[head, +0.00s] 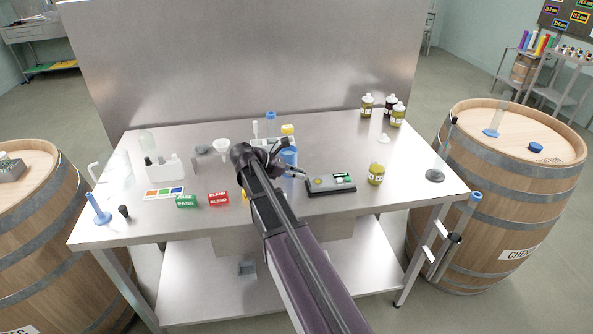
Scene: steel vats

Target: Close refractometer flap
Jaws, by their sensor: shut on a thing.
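The refractometer (330,185) is a flat dark device with a grey top, a round yellow spot and a green-lit display, lying on the steel table right of the middle. My gripper (300,173) reaches in from the left, at the device's left end. It is shut on a small part there, which appears to be the flap. The flap is too small and too covered by the gripper for me to tell its angle. My wrist and forearm hide the table just left of the device.
A blue cup (289,156) stands close behind my gripper. A white funnel (222,146), a green PASS block (186,201) and red BLEND blocks (218,199) are left. Barrels (500,220) flank the table; its right front is clear.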

